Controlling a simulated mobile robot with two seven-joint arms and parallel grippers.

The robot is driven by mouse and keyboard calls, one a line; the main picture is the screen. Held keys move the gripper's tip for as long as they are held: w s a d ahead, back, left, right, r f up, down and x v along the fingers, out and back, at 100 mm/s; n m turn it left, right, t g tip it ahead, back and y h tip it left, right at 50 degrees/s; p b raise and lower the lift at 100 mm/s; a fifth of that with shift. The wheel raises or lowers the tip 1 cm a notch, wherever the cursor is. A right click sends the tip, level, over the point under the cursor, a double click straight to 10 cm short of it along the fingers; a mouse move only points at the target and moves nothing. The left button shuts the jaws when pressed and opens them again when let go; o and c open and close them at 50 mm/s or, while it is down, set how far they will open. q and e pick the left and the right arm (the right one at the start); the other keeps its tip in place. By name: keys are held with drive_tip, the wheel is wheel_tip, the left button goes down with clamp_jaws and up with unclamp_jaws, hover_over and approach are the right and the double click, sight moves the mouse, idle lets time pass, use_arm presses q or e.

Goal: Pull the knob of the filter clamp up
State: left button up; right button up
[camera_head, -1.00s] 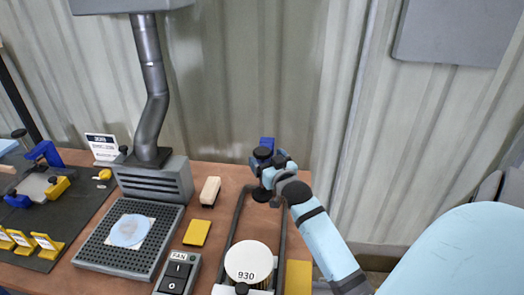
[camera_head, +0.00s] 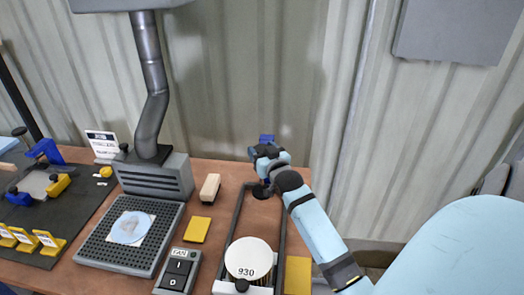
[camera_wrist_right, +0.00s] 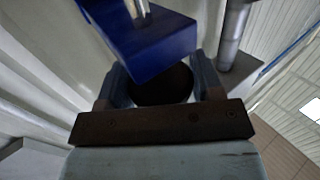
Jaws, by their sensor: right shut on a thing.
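My right gripper (camera_head: 266,157) is at the far end of the clamp's dark rails (camera_head: 232,215), in front of a blue block (camera_head: 266,138). In the right wrist view the gripper (camera_wrist_right: 162,78) is shut on a dark round knob (camera_wrist_right: 163,88), one finger on each side. The blue block (camera_wrist_right: 145,42) with a metal rod shows beyond the knob. In the head view the gripper mostly hides the knob. A white round cartridge marked 930 (camera_head: 248,254) sits at the near end of the rails. My left gripper is not in view.
A fan switch box (camera_head: 178,273), a yellow block (camera_head: 197,230) and a wooden-topped eraser (camera_head: 210,187) lie left of the rails. Further left are a perforated tray (camera_head: 115,255) and a fume extractor (camera_head: 155,178). A corrugated wall stands close behind.

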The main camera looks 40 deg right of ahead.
wheel_tip(320, 180, up, 5)
drive_tip(key=p, duration=0.3)
drive_tip(key=shift+f+p, duration=0.1)
drive_tip(key=shift+p, duration=0.2)
drive_tip(key=shift+r, duration=0.25)
drive_tip(key=shift+f, duration=0.15)
drive_tip(key=o, duration=1.3)
drive_tip(key=shift+f, duration=0.1)
